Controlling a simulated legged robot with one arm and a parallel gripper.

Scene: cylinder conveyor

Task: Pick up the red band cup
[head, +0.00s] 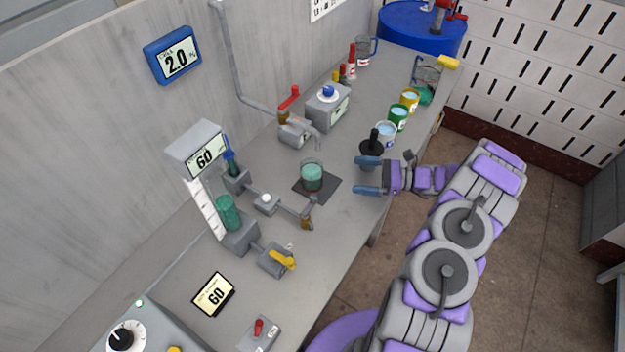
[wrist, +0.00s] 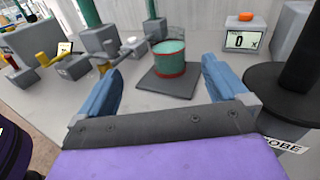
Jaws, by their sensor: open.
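The red band cup (head: 312,177) is a clear cup of green liquid with a red band low on its wall. It stands upright on a dark square pad (head: 330,186) on the bench. In the wrist view, the cup (wrist: 168,60) shows ahead, between the two blue fingers and beyond their tips. My gripper (head: 364,175) is open and empty, to the right of the cup and apart from it, with its fingers pointing toward it. The wrist view also shows my gripper's open fingers (wrist: 162,76).
A black-handled probe (head: 372,147) stands close beside my gripper; its wide black disc (wrist: 285,88) is at the wrist view's right. Metal spouts (head: 307,215) and (head: 317,138) flank the cup. Cups of blue liquid (head: 386,130) line the bench's right edge. Bench between gripper and cup is clear.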

